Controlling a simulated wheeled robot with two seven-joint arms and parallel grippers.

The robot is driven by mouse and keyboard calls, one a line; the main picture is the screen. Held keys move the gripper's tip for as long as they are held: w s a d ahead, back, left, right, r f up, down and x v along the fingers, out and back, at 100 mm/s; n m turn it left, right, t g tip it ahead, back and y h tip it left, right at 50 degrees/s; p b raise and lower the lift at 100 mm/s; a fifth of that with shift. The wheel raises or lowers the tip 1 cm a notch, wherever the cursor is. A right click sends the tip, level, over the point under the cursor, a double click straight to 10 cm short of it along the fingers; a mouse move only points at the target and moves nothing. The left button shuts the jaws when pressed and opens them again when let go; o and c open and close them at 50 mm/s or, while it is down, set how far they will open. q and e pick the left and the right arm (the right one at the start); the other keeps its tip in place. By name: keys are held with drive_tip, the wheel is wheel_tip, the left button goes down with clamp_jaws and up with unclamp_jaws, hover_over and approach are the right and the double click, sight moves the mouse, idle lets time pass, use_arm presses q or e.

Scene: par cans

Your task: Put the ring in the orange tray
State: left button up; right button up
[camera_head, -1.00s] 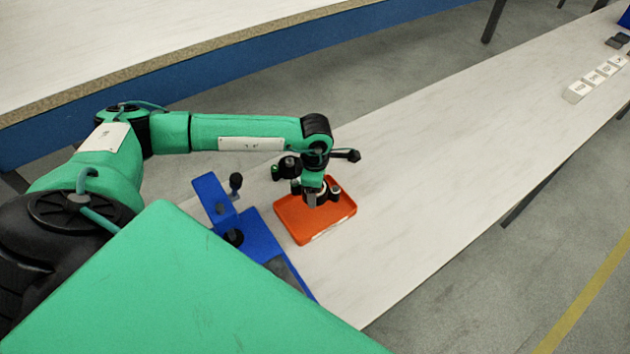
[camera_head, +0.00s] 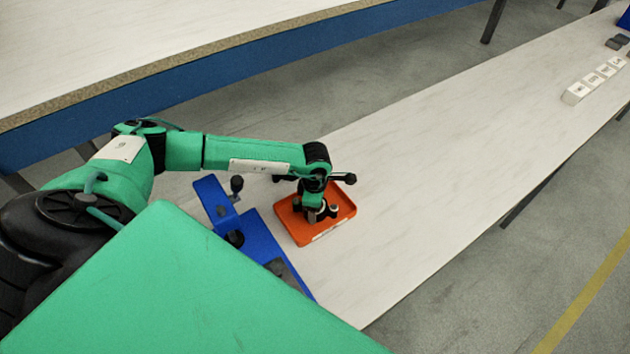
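The orange tray (camera_head: 344,222) lies on the white table, just right of a blue fixture. My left arm comes in from the left, and its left gripper (camera_head: 318,216) points down low over the middle of the tray. The fingertips are small and dark against the tray floor, so I cannot tell whether they are open or shut, or whether they touch it. I cannot make out the ring; it may be hidden by the gripper. My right gripper is out of view.
The blue fixture (camera_head: 258,236) with a black knob (camera_head: 236,185) stands close left of the tray. Several white blocks (camera_head: 576,92) sit far off at the upper right. The table (camera_head: 430,170) between is clear.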

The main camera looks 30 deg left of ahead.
use_arm(q)
drive_tip(key=o, duration=0.8)
drive_tip(key=shift+o, duration=0.6)
drive_tip(key=shift+r+p, duration=0.3)
wheel_tip(320, 180, up, 4)
drive_tip(key=shift+r+b, duration=0.15)
drive_tip(key=shift+b, duration=0.5)
wheel_tip(320, 180, up, 7)
drive_tip(key=b, duration=0.1)
drive_tip(key=shift+r, duration=0.2)
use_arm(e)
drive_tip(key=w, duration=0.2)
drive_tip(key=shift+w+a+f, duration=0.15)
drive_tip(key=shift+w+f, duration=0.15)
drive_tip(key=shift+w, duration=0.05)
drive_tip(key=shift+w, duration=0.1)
